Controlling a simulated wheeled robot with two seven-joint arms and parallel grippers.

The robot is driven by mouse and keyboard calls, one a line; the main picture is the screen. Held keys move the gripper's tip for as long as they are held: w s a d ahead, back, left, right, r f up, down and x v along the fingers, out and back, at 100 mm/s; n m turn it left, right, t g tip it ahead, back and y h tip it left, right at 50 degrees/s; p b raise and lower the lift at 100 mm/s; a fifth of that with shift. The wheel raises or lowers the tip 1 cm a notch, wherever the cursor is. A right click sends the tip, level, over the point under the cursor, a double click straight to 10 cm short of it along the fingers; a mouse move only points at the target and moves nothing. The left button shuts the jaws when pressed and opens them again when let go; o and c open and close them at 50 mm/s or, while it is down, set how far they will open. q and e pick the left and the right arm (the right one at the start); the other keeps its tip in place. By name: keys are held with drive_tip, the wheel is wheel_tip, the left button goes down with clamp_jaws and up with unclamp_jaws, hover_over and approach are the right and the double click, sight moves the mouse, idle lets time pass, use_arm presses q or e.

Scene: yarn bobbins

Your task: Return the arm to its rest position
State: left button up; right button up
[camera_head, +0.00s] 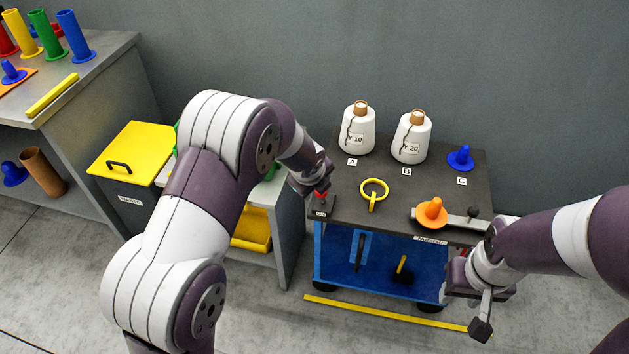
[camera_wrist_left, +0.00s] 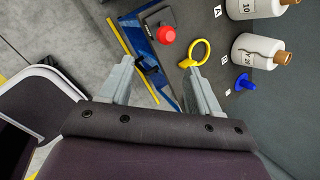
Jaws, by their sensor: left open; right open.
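My left arm comes in from the left in the head view, and its wrist end with the left gripper (camera_head: 319,184) hangs above the left edge of the dark cart top (camera_head: 335,230). The left wrist view shows the left gripper (camera_wrist_left: 160,66) open, its two grey fingers apart with nothing between them. A red button (camera_wrist_left: 166,35) and a yellow ring with a handle (camera_wrist_left: 196,53) lie beyond the fingers. My right gripper (camera_head: 482,312) is at the lower right, in front of the cart's right corner, pointing down. It is open, holds nothing visible, and its far finger is partly hidden.
White bobbins Y10 (camera_head: 357,132) and Y20 (camera_head: 410,140) stand at the cart's back. A yellow-lidded bin (camera_head: 128,150) and a grey shelf (camera_head: 95,75) stand left. A yellow strip (camera_head: 385,313) marks the floor.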

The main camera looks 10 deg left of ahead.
idle(0.3)
use_arm(q)
drive_tip(key=s+a+n+g, duration=0.2)
drive_tip(key=s+n, duration=0.6)
drive_tip(key=n, duration=0.2)
drive_tip(key=s+a+r+n+g+p, duration=0.1)
drive_tip(key=s+a+r+n+p, duration=0.1)
drive_tip(key=s+r+n, duration=0.4)
drive_tip(key=s+a+r+n+g+p, duration=0.1)
drive_tip(key=s+r+n+p, duration=0.3)
drive_tip(key=s, duration=0.7)
wheel_tip(320, 180, up, 2)
drive_tip(key=a+n, duration=0.1)
drive_tip(key=n, duration=0.3)
drive_tip(key=shift+n, duration=0.4)
drive_tip(key=shift+s, duration=0.2)
drive_tip(key=shift+w, duration=0.1)
